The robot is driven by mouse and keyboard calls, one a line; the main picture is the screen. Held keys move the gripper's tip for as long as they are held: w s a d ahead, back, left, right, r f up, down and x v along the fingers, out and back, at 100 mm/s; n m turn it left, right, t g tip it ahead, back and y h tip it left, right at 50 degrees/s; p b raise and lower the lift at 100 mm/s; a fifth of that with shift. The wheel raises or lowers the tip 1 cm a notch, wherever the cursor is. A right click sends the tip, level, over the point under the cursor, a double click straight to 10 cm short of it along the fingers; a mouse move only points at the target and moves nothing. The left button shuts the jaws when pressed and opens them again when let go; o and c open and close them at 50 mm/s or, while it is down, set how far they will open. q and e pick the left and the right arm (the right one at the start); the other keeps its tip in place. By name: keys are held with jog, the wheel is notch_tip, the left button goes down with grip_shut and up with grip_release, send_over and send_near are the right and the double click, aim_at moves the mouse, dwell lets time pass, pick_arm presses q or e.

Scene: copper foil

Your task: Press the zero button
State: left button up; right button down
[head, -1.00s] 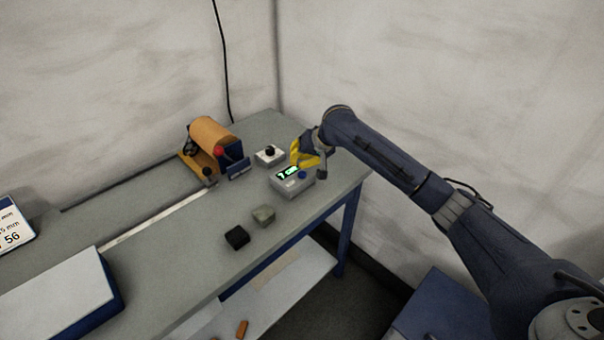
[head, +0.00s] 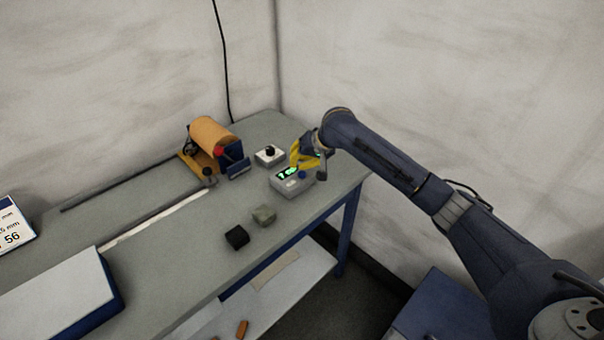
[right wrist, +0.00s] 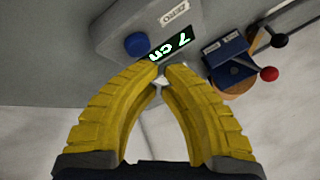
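A light grey box, the readout unit (head: 281,186), stands near the right end of the workbench. Its lit green display (head: 286,172) also shows in the right wrist view (right wrist: 170,44), partly covered by a fingertip. A round blue button (head: 302,174) sits on the box and shows in the right wrist view (right wrist: 138,44), near a label reading ZERO (right wrist: 176,10). My right gripper (head: 295,164) has yellow fingers; in the right wrist view its tips (right wrist: 164,68) meet, with nothing held. The tips are by the display, apart from the blue button. My left gripper is out of view.
A copper foil roll (head: 212,134) on a stand with a red knob is at the back. A small white box with a black knob (head: 270,155) stands behind the readout unit. A black block (head: 237,237) and a grey-green block (head: 264,215) lie in front.

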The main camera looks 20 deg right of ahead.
jog(key=shift+f, duration=1)
dwell(1.7)
jog(key=shift+r, duration=1)
jog(key=shift+r, duration=0.1)
notch_tip(320, 180, up, 5)
jog(key=shift+f, duration=0.1)
dwell(0.5)
dwell(0.6)
